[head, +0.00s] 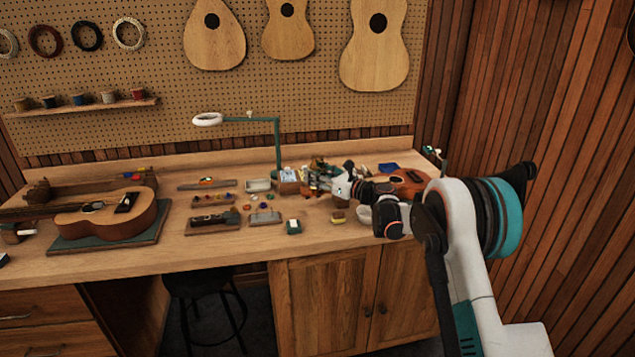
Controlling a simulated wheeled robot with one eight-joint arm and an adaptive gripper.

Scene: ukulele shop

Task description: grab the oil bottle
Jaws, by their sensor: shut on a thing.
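My gripper (318,182) is at the right part of the workbench, low over a crowded group of small things, reaching in from the right. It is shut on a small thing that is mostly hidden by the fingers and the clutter. I cannot make out its shape or label, so I cannot tell from this view whether it is the oil bottle. No other thing in view can be clearly read as the oil bottle.
The workbench (240,258) holds a ukulele body (105,218) on a green mat at left. A teal lamp (277,145) stands behind my gripper. A reddish ukulele (408,181) lies at right. The front strip is mostly clear.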

